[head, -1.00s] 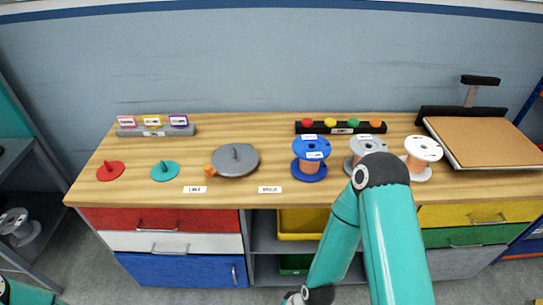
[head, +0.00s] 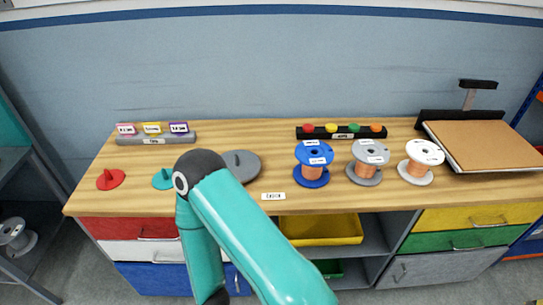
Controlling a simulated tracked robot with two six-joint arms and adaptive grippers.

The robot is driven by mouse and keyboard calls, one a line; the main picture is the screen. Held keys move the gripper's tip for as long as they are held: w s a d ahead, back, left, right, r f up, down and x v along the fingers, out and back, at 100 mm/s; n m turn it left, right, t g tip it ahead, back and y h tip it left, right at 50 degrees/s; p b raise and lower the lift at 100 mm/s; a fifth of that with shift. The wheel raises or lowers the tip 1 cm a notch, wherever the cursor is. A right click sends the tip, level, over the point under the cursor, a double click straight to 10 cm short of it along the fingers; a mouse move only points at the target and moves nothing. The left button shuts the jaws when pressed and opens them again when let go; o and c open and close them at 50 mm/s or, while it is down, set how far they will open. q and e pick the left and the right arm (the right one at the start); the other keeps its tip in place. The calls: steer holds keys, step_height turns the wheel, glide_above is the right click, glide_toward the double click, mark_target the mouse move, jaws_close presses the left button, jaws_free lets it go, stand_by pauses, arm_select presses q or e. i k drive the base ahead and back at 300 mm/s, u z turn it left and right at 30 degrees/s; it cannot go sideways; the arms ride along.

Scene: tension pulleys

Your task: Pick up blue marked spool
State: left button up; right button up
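The blue spool (head: 313,153) stands upright on the wooden table, right of the middle. It has blue flanges, a copper-coloured winding and white labels on its top. A grey spool (head: 369,155) and a white spool (head: 424,152) stand in a row to its right, both with copper-coloured windings. One teal arm of mine rises from the bottom of the view, with its dark elbow in front of the table left of the blue spool. Neither gripper shows in the head view.
A grey round disc (head: 243,164), a teal disc (head: 162,180) and a red disc (head: 110,179) lie on the left half. A black rack with coloured knobs (head: 341,132) stands behind the spools. A brown board (head: 486,143) lies at right. A yellow bin (head: 322,230) sits below the tabletop.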

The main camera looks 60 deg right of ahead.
mark_target(313, 164)
steer(key=z, duration=0.05)
steer(key=k, duration=0.95)
steer(key=z, duration=1.15)
steer(key=i, duration=0.55)
steer(key=z, duration=0.1)
